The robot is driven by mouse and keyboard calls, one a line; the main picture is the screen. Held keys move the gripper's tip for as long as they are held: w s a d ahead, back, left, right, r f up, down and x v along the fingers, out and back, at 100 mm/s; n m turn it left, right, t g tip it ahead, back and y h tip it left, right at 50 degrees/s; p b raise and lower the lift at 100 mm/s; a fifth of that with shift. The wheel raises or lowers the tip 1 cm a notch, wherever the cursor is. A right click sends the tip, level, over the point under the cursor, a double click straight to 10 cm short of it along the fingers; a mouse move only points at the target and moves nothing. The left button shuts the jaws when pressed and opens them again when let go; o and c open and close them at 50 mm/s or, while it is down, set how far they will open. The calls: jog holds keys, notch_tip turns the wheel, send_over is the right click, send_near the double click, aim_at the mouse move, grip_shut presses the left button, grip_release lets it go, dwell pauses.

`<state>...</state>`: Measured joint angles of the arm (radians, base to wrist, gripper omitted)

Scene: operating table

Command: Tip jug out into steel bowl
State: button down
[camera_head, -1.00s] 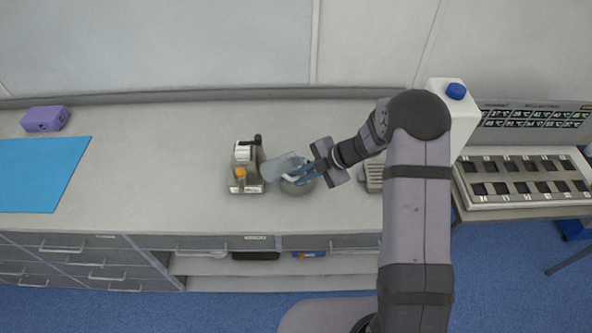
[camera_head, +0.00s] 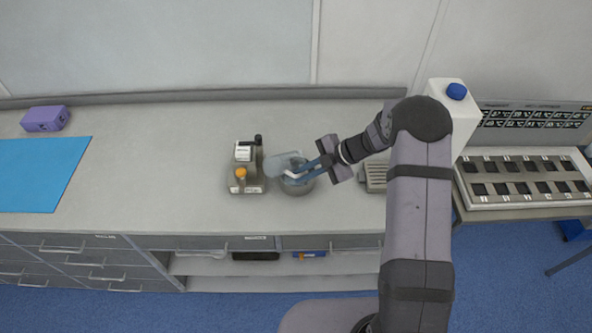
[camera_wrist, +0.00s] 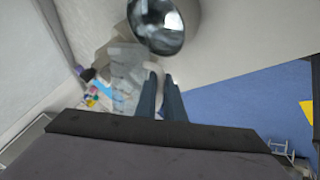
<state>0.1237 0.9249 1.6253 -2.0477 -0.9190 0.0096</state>
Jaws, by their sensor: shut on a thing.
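The clear jug (camera_head: 285,162) is held above the counter, tilted well over toward the left, and it partly covers the steel bowl. The steel bowl (camera_head: 297,188) stands on the counter just below and beside it. My gripper (camera_head: 305,173) is shut on the jug. In the wrist view the fingers (camera_wrist: 160,95) close on the jug's pale handle, the see-through jug (camera_wrist: 125,75) lies left of them, and the shiny bowl (camera_wrist: 163,28) shows at the top. I cannot tell whether liquid is in the jug or bowl.
A small device with an orange knob (camera_head: 241,174) stands close left of the bowl. A ridged grey block (camera_head: 376,176) and a white container with a blue cap (camera_head: 456,92) are to the right. A blue sheet (camera_head: 40,174) lies far left; the counter between is clear.

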jog(key=shift+w+d+r+m+g+y, duration=0.1)
jog(key=shift+w+d+m+g+y, duration=0.2)
jog(key=shift+g+y, duration=0.25)
dwell(0.4)
jog(key=shift+w+d+r+m+g+y+b, duration=0.15)
jog(key=shift+w+d+m+g+y+b, duration=0.2)
jog(key=shift+y+b, duration=0.65)
dwell(0.5)
jog(key=shift+s+a+h, duration=0.1)
jog(key=shift+h, duration=0.15)
dwell(0.5)
jog(key=shift+s+a+r+h+p, duration=0.15)
jog(key=shift+r+h+p, duration=0.2)
jog(key=shift+p, duration=0.3)
jog(key=shift+s+a+f+t+h+p, duration=0.15)
jog(key=shift+s+t+h+p, duration=0.1)
jog(key=shift+t+p, duration=0.2)
jog(key=shift+s+a+f+n+t+h, duration=0.15)
jog(key=shift+s+f+n+t+h, duration=0.25)
jog(key=shift+h, duration=0.3)
jog(key=shift+w+f, duration=0.15)
